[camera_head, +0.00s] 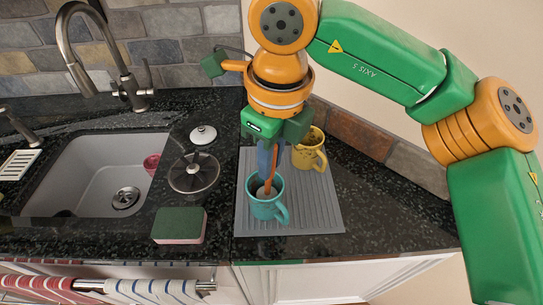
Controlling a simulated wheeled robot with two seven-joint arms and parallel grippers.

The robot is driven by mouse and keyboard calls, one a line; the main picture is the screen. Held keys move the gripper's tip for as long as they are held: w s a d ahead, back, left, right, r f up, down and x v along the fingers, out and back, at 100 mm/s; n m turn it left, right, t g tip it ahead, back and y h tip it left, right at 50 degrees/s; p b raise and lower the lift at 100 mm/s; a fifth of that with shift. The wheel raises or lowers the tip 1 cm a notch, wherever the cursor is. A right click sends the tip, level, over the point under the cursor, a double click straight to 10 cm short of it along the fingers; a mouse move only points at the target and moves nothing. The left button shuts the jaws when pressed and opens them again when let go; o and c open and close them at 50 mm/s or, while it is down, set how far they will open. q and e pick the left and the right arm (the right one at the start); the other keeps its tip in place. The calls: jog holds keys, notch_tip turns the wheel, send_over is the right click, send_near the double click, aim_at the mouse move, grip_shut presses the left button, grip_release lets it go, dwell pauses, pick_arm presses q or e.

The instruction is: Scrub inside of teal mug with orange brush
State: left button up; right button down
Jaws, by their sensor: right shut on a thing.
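The teal mug (266,206) stands upright on a grey ribbed drying mat (318,218), its handle to the lower right. My right gripper (266,160) points down just above the mug. It is shut on the orange brush (270,178), whose lower end reaches down into the mug's opening. The brush's tip is hidden inside the mug, so I cannot tell whether it touches the bottom or wall. My left gripper is not in view.
A yellow mug (308,157) stands on the mat behind the teal mug. A green and pink sponge (180,226) lies left of the mat. A sink (85,175) with a red cup (151,164) inside and a faucet (130,88) is farther left. The counter right of the mat is clear.

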notch_tip(320, 180, up, 13)
jog(key=p, duration=1.1)
jog(key=shift+p, duration=0.4)
jog(key=shift+f, duration=0.1)
